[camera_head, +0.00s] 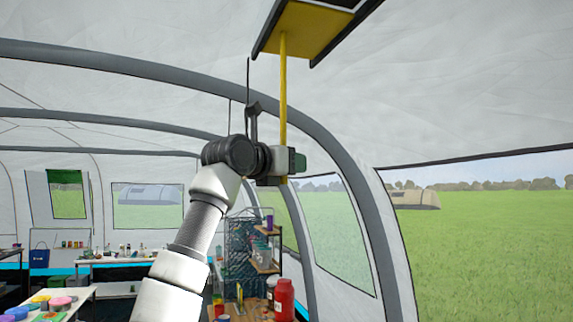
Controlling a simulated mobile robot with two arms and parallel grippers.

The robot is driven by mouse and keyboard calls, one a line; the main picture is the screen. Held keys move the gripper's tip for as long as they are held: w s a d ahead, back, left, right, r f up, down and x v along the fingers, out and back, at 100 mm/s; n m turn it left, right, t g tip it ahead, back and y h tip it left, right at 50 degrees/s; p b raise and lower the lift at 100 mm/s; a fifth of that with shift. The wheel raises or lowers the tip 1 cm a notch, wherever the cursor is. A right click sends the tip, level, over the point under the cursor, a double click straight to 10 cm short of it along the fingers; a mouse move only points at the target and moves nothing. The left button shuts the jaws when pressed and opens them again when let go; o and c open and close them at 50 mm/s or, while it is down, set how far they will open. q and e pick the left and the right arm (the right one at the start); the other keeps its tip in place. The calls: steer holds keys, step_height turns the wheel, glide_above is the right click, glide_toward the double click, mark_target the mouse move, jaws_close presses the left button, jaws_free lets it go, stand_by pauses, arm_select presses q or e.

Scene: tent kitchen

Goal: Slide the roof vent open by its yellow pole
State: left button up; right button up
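The yellow roof vent panel (305,30) sits in dark rails in the ceiling at the top of the head view, cut off by the upper edge. A dark strip shows along its far right top. The thin yellow pole (283,90) hangs straight down from the panel. My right gripper (292,161) is raised at the pole's lower end. It covers part of the pole, and a short yellow tip shows just below it. The fingers are mostly hidden by the gripper's body, so their grip on the pole cannot be made out. My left gripper is not in view.
Grey curved tent ribs (345,150) and white fabric surround the arm. A wire shelf rack (243,250), a red canister (284,299) and tables with small items stand below. A thin dark cord hangs left of the pole. The air right of the pole looks clear.

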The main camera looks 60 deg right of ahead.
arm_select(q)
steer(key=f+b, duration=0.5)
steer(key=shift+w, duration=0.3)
arm_select(e)
steer(key=w+a, duration=0.1)
steer(key=a, duration=0.9)
steer(key=shift+w+a, duration=0.15)
steer(key=shift+f, duration=0.15)
